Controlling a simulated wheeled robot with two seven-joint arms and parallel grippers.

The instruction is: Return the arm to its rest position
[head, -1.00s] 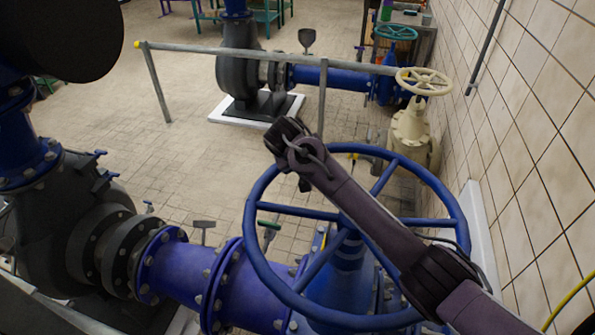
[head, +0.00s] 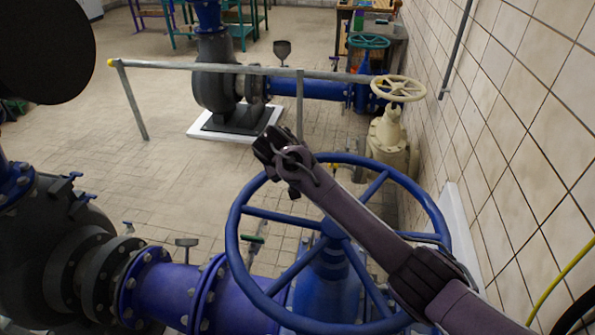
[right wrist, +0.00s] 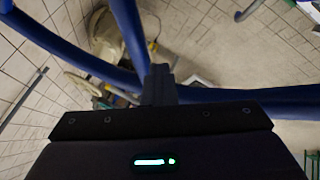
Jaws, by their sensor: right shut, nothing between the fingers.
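My right arm comes in from the lower right of the head view and reaches over the large blue handwheel (head: 243,278). My right gripper (head: 268,143) is at the arm's far end, seen above the wheel's upper rim. In the right wrist view the gripper's fingers (right wrist: 159,84) are together with nothing between them. The blue wheel's rim (right wrist: 240,95) and a spoke cross behind the fingers there. I cannot tell whether the arm touches the wheel. My left gripper is not in view.
Blue flanged pipe (head: 175,292) and a dark pump housing fill the lower left. A grey railing (head: 245,70) stands beyond the wheel. A cream valve (head: 388,135) stands near the tiled wall (head: 540,130) at right. Open paved floor (head: 160,190) lies left of the wheel.

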